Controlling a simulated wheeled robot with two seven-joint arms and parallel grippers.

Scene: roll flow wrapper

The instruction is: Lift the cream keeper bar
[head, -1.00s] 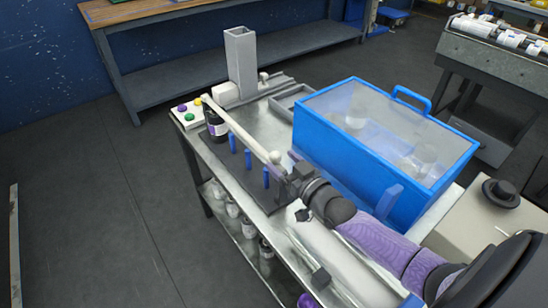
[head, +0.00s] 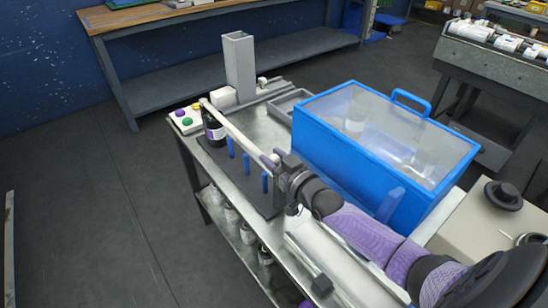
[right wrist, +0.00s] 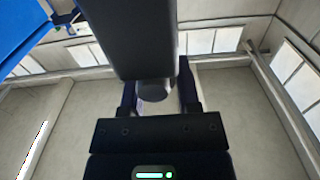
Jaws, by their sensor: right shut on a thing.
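The cream keeper bar (head: 228,125) runs slantwise over the near side of the metal table, from beside the black bottle to my right gripper. My right gripper (head: 277,163) is shut on the bar's near end, where a pale rounded end shows between its jaws. In the right wrist view, the two dark fingers (right wrist: 160,88) stand either side of a grey round end, with a large dark block above it. I cannot tell whether the bar is clear of its supports. My left gripper is not in view.
Several blue posts (head: 246,160) stand beside the bar. A grey upright chute (head: 239,66) stands behind. A blue clear-lidded box (head: 350,157) is close on the right.

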